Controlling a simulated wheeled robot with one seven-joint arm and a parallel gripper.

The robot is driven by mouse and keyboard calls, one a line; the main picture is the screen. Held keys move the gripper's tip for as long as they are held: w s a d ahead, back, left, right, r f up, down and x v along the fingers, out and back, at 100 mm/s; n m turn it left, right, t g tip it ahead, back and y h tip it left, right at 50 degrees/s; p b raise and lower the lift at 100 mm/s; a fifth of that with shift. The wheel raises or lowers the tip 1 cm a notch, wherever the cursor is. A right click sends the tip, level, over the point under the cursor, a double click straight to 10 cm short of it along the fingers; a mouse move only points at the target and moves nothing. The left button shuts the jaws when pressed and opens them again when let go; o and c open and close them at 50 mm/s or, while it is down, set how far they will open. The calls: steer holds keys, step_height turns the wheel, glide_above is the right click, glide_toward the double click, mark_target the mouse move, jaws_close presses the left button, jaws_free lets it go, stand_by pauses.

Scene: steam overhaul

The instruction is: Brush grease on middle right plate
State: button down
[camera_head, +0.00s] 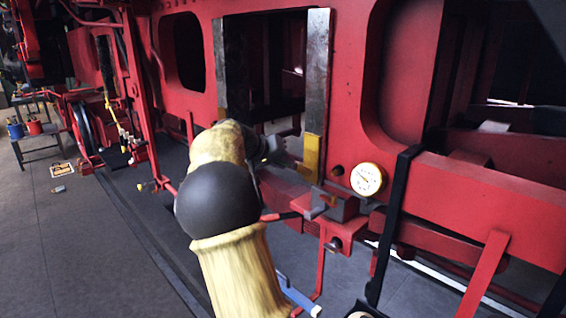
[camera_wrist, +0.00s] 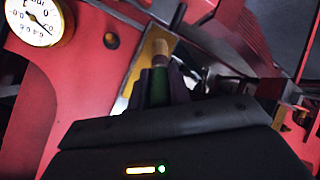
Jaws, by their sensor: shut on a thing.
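The middle right plate (camera_head: 317,75) is a tall grey metal strip on the right side of the opening in the red frame. Yellow grease (camera_head: 311,157) covers its lower end; the rest looks bare. In the wrist view my gripper (camera_wrist: 158,88) is shut on a brush (camera_wrist: 160,50) with a green handle and a pale brownish tip. The tip overlaps the yellow-coated strip (camera_wrist: 138,72); I cannot tell whether it touches. In the head view my arm hides most of the gripper and the brush, near the plate's lower end.
A matching grey plate (camera_head: 219,70) stands left of the opening. A round white gauge (camera_head: 367,179) sits low right of the plate, also in the wrist view (camera_wrist: 33,20). A black bar (camera_head: 392,225) stands farther right. Grey floor (camera_head: 80,240) is open at left.

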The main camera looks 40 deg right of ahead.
step_height(320, 180, down, 3)
steer(key=b, duration=0.2)
steer(key=shift+f+b, duration=0.15)
steer(key=shift+b, duration=0.15)
steer(key=shift+a, duration=0.1)
steer(key=shift+s+a+b, duration=0.15)
steer(key=shift+a+b, duration=0.65)
steer(key=shift+a, duration=0.65)
steer(key=shift+s+a+b, duration=0.1)
steer(key=shift+a+b, duration=0.65)
steer(key=shift+a, duration=0.65)
steer(key=a+b, duration=0.1)
steer(key=a, duration=0.2)
steer(key=shift+s, duration=0.1)
steer(key=shift+d, duration=0.15)
